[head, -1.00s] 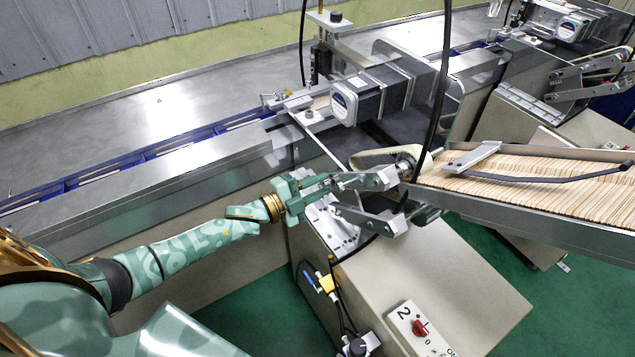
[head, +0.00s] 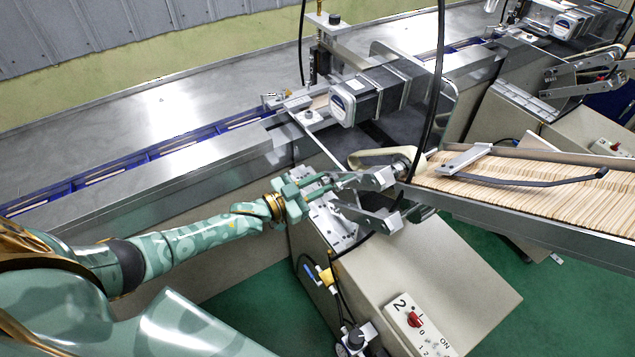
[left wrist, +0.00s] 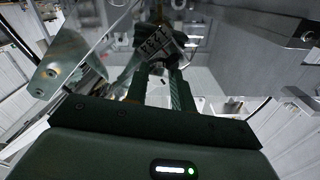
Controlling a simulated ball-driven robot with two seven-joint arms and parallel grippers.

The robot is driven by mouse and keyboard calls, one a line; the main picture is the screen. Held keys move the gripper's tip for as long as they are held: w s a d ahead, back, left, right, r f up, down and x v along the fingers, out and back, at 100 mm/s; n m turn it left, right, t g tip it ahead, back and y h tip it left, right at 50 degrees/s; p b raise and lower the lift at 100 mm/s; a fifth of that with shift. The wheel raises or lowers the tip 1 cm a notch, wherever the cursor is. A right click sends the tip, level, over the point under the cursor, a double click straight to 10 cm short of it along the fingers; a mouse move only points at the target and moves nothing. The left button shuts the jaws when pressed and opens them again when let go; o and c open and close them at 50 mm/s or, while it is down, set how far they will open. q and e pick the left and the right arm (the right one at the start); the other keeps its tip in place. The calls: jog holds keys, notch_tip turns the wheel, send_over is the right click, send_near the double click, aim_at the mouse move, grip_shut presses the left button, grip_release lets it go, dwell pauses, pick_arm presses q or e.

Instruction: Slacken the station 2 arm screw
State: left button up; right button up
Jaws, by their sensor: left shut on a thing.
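The station 2 unit (head: 400,270) is a beige box with a panel marked 2 (head: 415,322). Metal arm links (head: 370,180) stand on a bracket plate (head: 334,226) on top of it. My left gripper (head: 326,183) reaches in from the left and its fingers are at the near end of the upper arm link. In the left wrist view the fingers (left wrist: 162,88) are closed around a small dark part, the arm screw, at the link's end. The fingers mostly hide the screw. My right gripper is out of view.
A feed tray (head: 520,222) full of wooden sticks slopes in from the right. A motor (head: 355,102) and a steel conveyor with a blue channel (head: 130,167) lie behind. A black cable (head: 436,90) hangs in front of the station.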

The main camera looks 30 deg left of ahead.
pick_arm(q)
jog(key=n, duration=0.5)
jog(key=shift+f+n+p, duration=0.1)
jog(key=shift+n+p, duration=0.2)
jog(key=shift+p, duration=0.1)
dwell(0.3)
jog(key=o, duration=1)
jog(key=p+v, duration=0.1)
jog(key=v, duration=1.5)
jog(key=shift+s+a, duration=0.1)
jog(key=shift+a, duration=0.1)
